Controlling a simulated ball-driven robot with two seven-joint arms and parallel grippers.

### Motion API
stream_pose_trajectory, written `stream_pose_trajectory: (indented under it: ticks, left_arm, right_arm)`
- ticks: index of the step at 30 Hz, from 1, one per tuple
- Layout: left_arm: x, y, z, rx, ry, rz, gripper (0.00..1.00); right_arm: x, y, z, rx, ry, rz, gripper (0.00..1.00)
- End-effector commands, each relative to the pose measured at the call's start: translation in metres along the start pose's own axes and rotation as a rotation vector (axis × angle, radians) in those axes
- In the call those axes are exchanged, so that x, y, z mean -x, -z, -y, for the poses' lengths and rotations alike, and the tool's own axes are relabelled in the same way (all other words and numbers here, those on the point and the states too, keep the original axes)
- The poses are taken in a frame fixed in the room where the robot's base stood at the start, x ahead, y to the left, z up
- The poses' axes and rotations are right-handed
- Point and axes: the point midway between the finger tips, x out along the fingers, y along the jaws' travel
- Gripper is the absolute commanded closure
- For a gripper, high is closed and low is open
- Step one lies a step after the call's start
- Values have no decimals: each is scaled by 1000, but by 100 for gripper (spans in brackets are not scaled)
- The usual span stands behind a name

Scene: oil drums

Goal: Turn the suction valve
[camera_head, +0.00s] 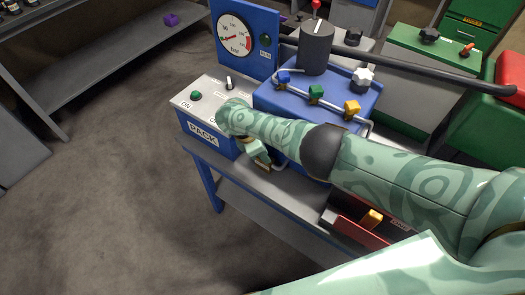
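A blue pump unit (300,98) stands on the bench, with a pipe across its front. The pipe carries a blue valve handle (284,77), a green valve handle (316,91) and a yellow valve handle (351,107). I cannot read which one is the suction valve. My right arm comes in from the right and crosses in front of the unit. My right gripper (262,165) points down at the bench's front edge, beside the PACK box, apart from the three handles. Its fingers are small and partly hidden, so their opening is unclear. My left gripper is out of view.
The PACK control box (203,134) has a green button and a black switch. A pressure gauge (235,37) stands behind. A white star knob (362,77) tops the unit. A dark hose (420,72) runs right. Another yellow handle (372,217) sits lower. Floor at left is clear.

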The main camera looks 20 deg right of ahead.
Motion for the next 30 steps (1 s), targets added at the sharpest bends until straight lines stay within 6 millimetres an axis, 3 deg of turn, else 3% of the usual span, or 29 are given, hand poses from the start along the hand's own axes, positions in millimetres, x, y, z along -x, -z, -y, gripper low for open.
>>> stream_pose_trajectory:
  ticks: [12, 30]
  left_arm:
    - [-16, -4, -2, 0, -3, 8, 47]
    - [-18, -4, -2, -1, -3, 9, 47]
  right_arm:
    - [-2, 1, 0, -201, 88, -1, 81]
    - [-1, 1, -1, -240, 102, -3, 81]
